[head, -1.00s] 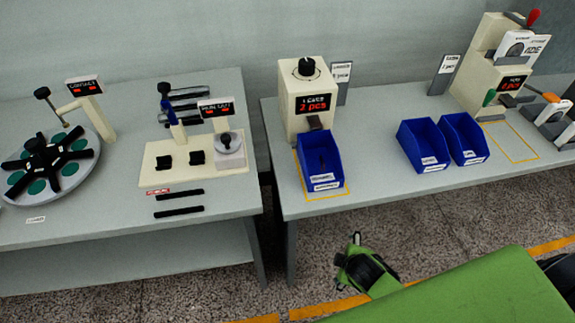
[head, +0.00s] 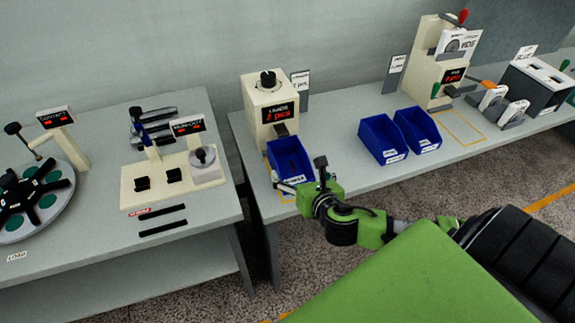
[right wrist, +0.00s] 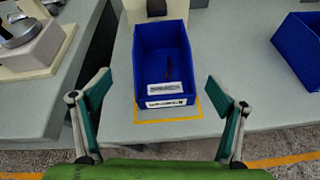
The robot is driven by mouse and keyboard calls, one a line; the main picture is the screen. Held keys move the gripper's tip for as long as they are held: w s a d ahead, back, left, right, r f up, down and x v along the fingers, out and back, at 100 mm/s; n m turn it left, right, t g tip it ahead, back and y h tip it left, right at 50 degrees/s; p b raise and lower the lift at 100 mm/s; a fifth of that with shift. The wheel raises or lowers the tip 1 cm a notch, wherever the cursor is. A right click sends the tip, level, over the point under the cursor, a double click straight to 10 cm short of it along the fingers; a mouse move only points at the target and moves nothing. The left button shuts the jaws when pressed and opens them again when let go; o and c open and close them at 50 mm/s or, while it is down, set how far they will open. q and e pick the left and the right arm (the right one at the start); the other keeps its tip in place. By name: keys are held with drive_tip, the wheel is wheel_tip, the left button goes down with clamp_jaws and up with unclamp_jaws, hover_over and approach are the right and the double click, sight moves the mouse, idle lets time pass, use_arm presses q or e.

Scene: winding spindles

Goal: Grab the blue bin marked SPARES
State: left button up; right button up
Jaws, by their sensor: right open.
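A blue bin (head: 289,158) stands on the bench under the cream dispenser with a red display. In the right wrist view this bin (right wrist: 160,45) has white labels at its front, too small to read for SPARES, and a thin dark piece inside. Two more blue bins, one (head: 381,140) and another (head: 416,130), stand side by side to the right; their labels are not readable either. My right gripper (head: 303,178) is open and empty at the front of the dispenser's bin, its fingers spread wider than the bin. My left gripper is not in view.
The cream dispenser (head: 270,105) stands right behind the bin. A yellow outline (right wrist: 205,105) marks the bench around the bin. A gap separates this bench from the left bench with a round fixture (head: 45,195). The bench between bins is clear.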

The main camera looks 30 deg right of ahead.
drive_tip(key=shift+w+d+r+n, duration=0.25)
drive_tip(key=shift+w+r+n, duration=0.1)
drive_tip(key=shift+n, duration=0.45)
drive_tip(key=shift+w+d+n+t, duration=0.1)
drive_tip(key=shift+w+n+t, duration=0.15)
drive_tip(key=shift+n+t, duration=0.05)
approach(282, 146)
drive_tip(key=shift+w+d+f, duration=0.2)
drive_tip(key=shift+w+f, duration=0.55)
drive_tip(key=shift+w, duration=0.15)
drive_tip(key=shift+w+d+p, duration=0.1)
drive_tip(key=shift+w+p, duration=0.25)
drive_tip(key=shift+w, duration=0.05)
drive_tip(key=shift+x, duration=2.3)
drive_tip(key=shift+r, duration=0.2)
drive_tip(key=c, duration=1)
drive_tip(key=shift+c, duration=0.3)
